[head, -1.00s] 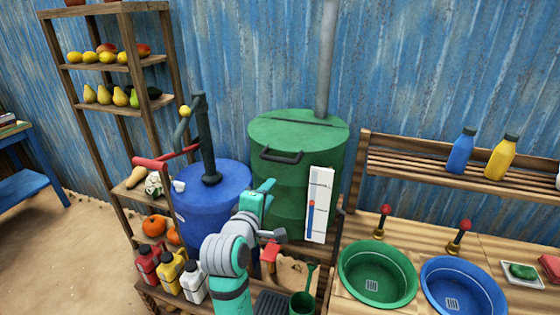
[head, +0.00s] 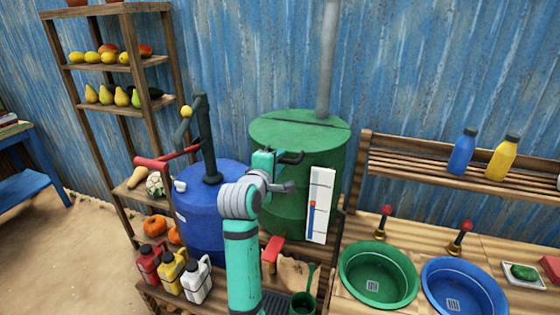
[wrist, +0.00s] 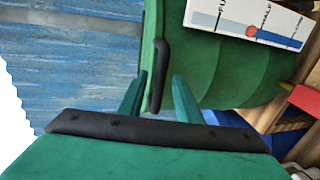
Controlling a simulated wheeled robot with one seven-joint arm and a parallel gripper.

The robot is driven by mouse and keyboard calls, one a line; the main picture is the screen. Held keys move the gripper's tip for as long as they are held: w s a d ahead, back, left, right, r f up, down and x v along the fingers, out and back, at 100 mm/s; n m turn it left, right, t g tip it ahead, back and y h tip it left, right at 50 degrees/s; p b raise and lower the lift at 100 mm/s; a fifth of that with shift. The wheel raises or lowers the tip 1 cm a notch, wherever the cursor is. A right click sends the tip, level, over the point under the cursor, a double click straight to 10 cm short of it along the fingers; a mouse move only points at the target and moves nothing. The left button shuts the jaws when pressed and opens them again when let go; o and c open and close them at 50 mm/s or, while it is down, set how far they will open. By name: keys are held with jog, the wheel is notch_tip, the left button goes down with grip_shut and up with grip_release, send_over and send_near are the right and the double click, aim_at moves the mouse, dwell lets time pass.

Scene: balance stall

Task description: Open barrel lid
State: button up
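The green barrel (head: 288,222) stands against the blue wall, with its flat green lid (head: 298,126) lying closed on top. The lid's black handle (head: 292,157) is at the front edge, partly hidden by my gripper (head: 275,157). In the wrist view the dark handle (wrist: 160,72) reaches between the two green fingertips of my gripper (wrist: 157,84). The fingers are apart, with a visible gap on the right finger's side. I cannot tell whether the left finger touches the handle.
A white gauge (head: 320,205) is on the barrel's front right. A blue barrel (head: 205,215) with a pump (head: 206,140) stands close on the left. Several bottles (head: 172,270) are at the front left. Green (head: 378,275) and blue (head: 463,287) basins are on the right.

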jog(key=shift+x, duration=0.8)
jog(key=shift+c, duration=0.4)
